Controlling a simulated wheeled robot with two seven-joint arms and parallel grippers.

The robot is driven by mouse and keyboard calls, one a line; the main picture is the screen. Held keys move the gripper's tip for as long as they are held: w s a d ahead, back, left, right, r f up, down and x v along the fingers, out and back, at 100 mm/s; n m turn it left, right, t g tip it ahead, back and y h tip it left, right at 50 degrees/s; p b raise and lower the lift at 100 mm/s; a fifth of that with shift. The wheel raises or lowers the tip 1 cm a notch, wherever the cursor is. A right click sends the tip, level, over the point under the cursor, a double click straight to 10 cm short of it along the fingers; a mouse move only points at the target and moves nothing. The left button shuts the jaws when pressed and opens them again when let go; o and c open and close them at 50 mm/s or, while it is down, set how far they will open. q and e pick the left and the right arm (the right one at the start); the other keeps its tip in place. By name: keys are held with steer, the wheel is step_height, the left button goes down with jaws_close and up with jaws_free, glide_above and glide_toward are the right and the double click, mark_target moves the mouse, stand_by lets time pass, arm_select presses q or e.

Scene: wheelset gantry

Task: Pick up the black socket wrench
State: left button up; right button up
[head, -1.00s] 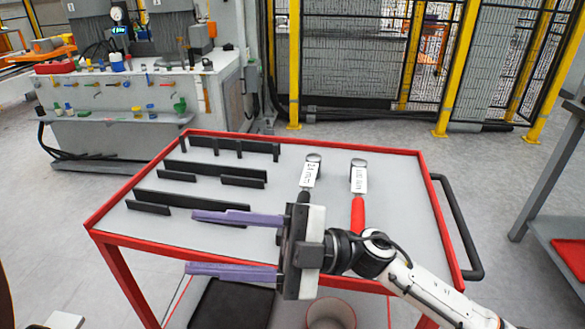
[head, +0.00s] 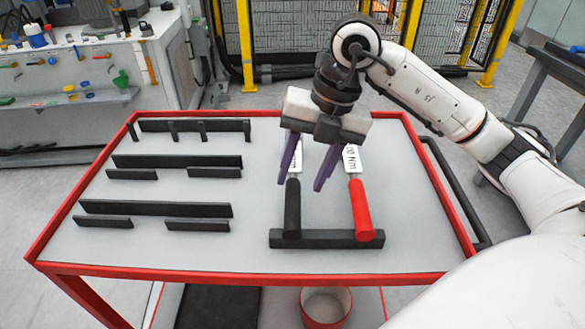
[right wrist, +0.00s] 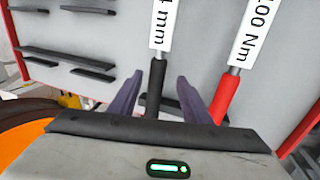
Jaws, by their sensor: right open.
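The black socket wrench (head: 292,205) lies on the tray table, its black handle toward the near edge and its white label partly hidden behind my gripper. It also shows in the right wrist view (right wrist: 154,88), between the two fingers. My right gripper (head: 305,182) is open, pointing down over the black wrench, with purple fingers on either side of it in the picture; no contact can be made out. A red-handled wrench (head: 361,208) lies to the right, its label reading 00 Nm in part; it also shows in the right wrist view (right wrist: 228,95). My left gripper is not in view.
The grey table (head: 180,258) has a raised red rim. A black bar (head: 325,239) lies at the wrenches' handle ends. Several black holders (head: 160,208) stand on the left half. A black push handle (head: 455,190) runs along the right side. A red bin (head: 326,305) sits below.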

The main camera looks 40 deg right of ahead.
mark_target(295, 187)
steer(key=x, duration=0.5)
steer(key=shift+w+a+f, duration=0.15)
steer(key=shift+a+f, duration=0.1)
steer(key=shift+r, duration=0.1)
jaws_close()
